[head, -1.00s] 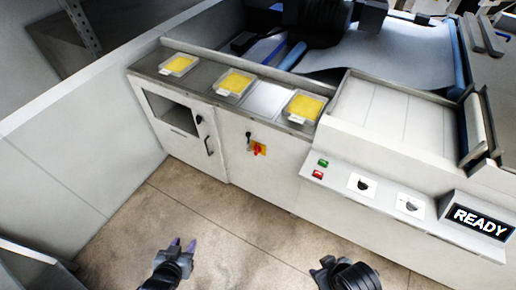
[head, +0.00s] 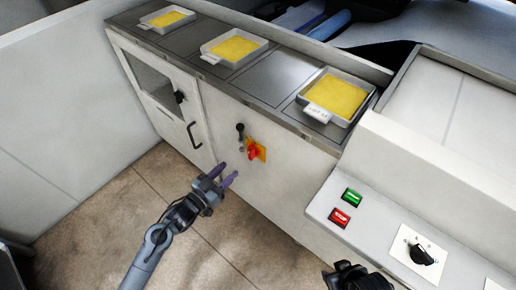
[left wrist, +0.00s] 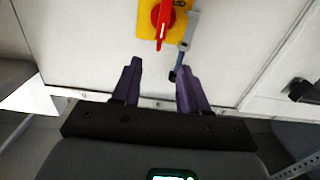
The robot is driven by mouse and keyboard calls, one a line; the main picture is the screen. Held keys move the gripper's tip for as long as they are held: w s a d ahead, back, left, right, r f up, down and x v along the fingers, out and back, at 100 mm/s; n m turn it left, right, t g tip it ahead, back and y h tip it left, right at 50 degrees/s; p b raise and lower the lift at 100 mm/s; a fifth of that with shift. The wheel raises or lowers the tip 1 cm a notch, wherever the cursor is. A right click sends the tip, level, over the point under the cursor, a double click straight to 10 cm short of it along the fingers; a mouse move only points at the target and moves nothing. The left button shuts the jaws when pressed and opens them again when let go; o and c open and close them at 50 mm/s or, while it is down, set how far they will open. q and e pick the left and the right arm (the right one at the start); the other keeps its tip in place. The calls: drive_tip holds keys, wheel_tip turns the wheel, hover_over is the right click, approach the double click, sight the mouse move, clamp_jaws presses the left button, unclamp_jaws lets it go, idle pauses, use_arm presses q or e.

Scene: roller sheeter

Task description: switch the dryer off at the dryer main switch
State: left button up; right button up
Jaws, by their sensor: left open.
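The dryer main switch is a red rotary handle (head: 254,152) on a yellow plate, on the front of the white cabinet. In the left wrist view the red handle (left wrist: 162,18) is at the top and lies along the picture's vertical, with its plate partly cut off. My left gripper (head: 227,174) is in front of the cabinet, just left of and below the switch in the head view. Its purple fingers are open and empty, and the left wrist view shows a gap between them (left wrist: 161,68). They look apart from the handle. My right gripper's fingers do not show.
A lever with a black knob (head: 240,130) sits close beside the switch and also shows near the fingers in the left wrist view (left wrist: 181,62). A cabinet door handle (head: 193,135) is further left. Green (head: 352,197) and red (head: 340,217) buttons are on the right ledge.

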sight(249, 151)
use_arm(q)
drive_tip(key=b+x, duration=0.1)
drive_tip(key=x, duration=0.2)
drive_tip(key=b+x, duration=0.1)
drive_tip(key=x, duration=0.3)
drive_tip(key=b+x, duration=0.2)
drive_tip(key=x, duration=0.1)
drive_tip(key=shift+w+f, duration=0.2)
drive_tip(key=shift+f, duration=0.15)
drive_tip(key=shift+w+d, duration=0.4)
drive_tip(key=shift+d, duration=0.05)
